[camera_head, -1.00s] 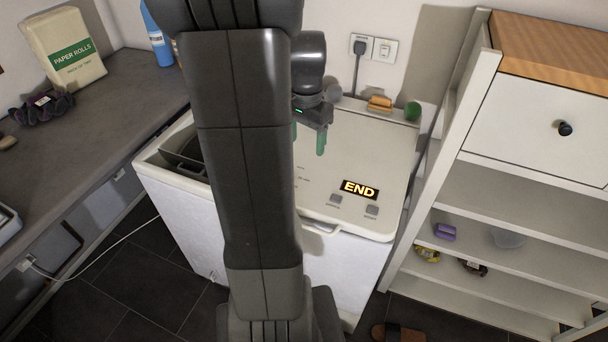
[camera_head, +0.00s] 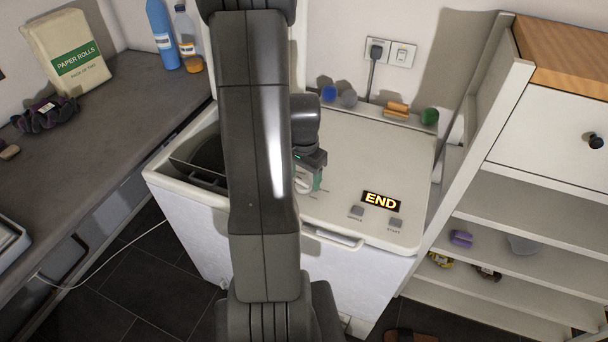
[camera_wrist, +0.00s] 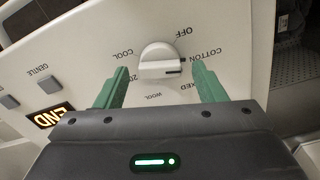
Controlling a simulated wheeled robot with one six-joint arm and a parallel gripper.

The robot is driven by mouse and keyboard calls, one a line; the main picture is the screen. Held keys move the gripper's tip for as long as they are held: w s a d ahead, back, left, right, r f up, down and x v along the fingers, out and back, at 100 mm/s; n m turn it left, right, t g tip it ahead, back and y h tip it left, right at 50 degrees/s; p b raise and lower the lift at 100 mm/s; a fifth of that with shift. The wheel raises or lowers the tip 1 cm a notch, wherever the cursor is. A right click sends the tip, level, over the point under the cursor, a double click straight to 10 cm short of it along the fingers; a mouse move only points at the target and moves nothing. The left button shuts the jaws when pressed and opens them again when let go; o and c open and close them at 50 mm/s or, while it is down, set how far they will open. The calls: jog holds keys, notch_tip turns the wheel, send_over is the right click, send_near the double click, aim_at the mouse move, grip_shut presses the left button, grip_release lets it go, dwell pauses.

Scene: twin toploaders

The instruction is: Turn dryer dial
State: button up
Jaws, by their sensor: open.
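The dryer dial (camera_wrist: 160,62) is a round white knob with a raised grip and a dark mark, on the pale top panel (camera_wrist: 95,45). In the wrist view, labels OFF, COTTON, MIXED, WOOL and COOL surround it. My gripper (camera_wrist: 154,88) is open; its two green fingers stand on either side of the dial, slightly short of its centre. The display (camera_head: 381,201) reads END.
Balls and an orange object (camera_head: 397,109) sit along the back edge. A white shelf unit (camera_head: 490,130) stands close on the right.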

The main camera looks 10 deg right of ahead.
jog(key=c, duration=1)
jog(key=shift+f+n, duration=0.1)
jog(key=shift+n, duration=0.2)
jog(key=n+b, duration=0.2)
jog(key=n, duration=0.2)
jog(key=n+b, duration=0.1)
jog(key=n, duration=0.4)
jog(key=shift+b, duration=0.3)
jog(key=shift+n, duration=0.3)
jog(key=o, duration=1)
